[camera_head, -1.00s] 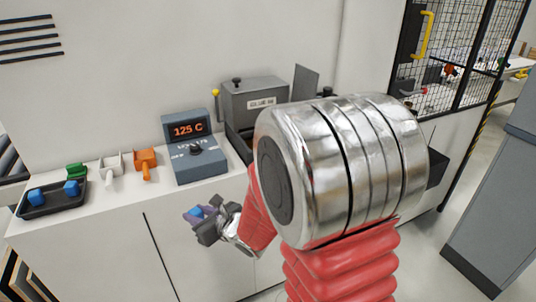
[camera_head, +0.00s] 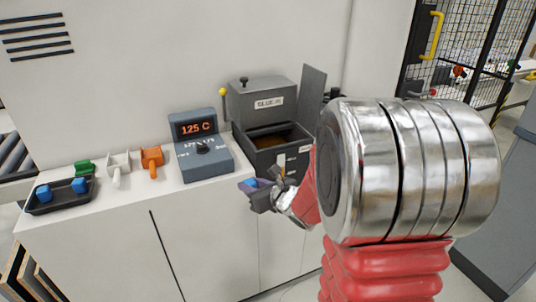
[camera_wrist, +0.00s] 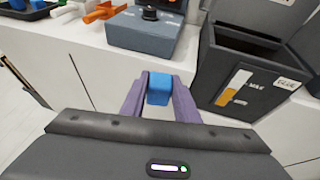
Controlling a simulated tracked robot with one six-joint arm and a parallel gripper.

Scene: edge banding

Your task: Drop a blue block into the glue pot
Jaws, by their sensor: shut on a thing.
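My gripper (camera_head: 260,187) is shut on a blue block (camera_wrist: 159,88), held between the two purple fingers in the wrist view. The gripper is in front of the white counter's front face, left of and a little below the glue pot's opening in the head view. The glue pot (camera_head: 284,163) is a dark grey box with its lid raised, and brown glue (camera_head: 270,148) shows inside. In the wrist view the glue pot (camera_wrist: 250,80) is at the right, apart from the block, with a level strip on its front. Two more blue blocks (camera_head: 79,185) (camera_head: 44,193) lie in a black tray.
The black tray (camera_head: 62,205) is at the left of the white counter (camera_head: 120,205). Green, white (camera_head: 119,165) and orange (camera_head: 152,158) handled items stand beside it. A grey control box (camera_head: 205,165) reading 125 C stands just left of the pot.

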